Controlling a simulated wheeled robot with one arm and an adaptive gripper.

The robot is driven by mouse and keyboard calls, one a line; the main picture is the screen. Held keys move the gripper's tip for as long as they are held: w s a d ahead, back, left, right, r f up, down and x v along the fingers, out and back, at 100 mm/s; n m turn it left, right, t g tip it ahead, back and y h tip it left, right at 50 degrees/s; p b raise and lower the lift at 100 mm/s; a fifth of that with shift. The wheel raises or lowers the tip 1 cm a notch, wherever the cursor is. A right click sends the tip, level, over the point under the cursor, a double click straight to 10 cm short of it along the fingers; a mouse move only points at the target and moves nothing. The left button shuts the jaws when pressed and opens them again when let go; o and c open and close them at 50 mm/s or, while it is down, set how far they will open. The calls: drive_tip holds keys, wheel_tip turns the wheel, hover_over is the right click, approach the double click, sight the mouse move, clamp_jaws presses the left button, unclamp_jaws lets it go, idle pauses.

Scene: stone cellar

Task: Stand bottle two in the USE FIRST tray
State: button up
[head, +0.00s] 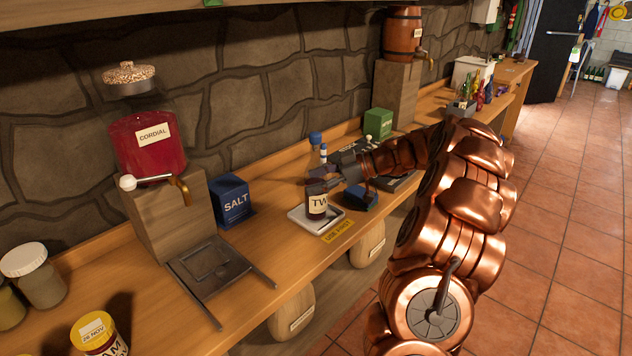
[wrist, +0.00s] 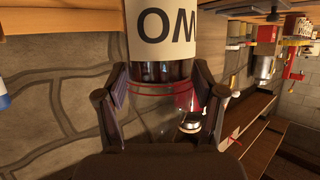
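My gripper (head: 325,186) reaches in from the right at the bottle's upper part. In the wrist view my gripper (wrist: 160,85) has a finger close against each side of the bottle (wrist: 160,50), below its label in that picture; it looks shut on it.
A blue SALT box (head: 232,201) and a red CORDIAL dispenser (head: 148,146) stand left of the tray. A dark blue object (head: 360,198) sits close on its right. A green box (head: 378,123) is farther back. The bench between SALT and tray is clear.

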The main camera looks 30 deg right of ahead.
drive_tip(key=shift+o, duration=1.3)
drive_tip(key=shift+d+r, duration=0.1)
drive_tip(key=shift+r, duration=0.05)
drive_tip(key=b+v, duration=0.1)
drive_tip(key=v, duration=1.1)
drive_tip(key=shift+s, duration=0.1)
